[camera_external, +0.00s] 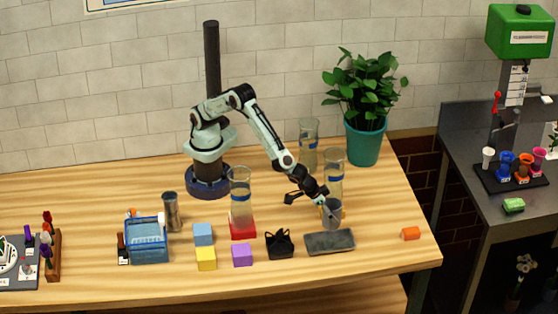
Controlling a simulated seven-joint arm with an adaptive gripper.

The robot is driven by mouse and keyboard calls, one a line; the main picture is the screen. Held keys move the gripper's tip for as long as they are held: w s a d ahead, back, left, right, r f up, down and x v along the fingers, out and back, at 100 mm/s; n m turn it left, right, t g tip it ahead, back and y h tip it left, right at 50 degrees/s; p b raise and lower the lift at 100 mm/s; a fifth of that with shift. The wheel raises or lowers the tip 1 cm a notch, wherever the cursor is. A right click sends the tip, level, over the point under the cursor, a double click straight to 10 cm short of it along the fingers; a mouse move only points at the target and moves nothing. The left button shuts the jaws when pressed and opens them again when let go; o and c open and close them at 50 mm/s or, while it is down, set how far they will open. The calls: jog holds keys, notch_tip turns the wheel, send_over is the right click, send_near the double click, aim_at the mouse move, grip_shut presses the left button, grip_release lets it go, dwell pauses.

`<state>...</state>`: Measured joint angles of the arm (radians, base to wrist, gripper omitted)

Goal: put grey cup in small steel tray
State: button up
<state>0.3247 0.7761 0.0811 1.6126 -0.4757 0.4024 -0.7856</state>
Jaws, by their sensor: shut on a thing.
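The grey cup (332,215) is tilted at the end of my arm, right of the table's middle. My gripper (322,196) is shut on the cup near its upper rim. The small steel tray (329,242) is a flat dark grey piece lying on the table just below the cup in the picture. The cup's lower end is close to the tray's back edge; I cannot tell whether they touch. The tray's visible top is bare.
A clear cylinder (334,169) stands close behind my gripper. A plant pot (365,142) stands behind. The table front (300,280) is clear.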

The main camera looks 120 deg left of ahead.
notch_tip(320, 180, down, 8)
jog(key=shift+f, duration=0.1)
jog(key=shift+f, duration=0.15)
jog(key=o, duration=1.2)
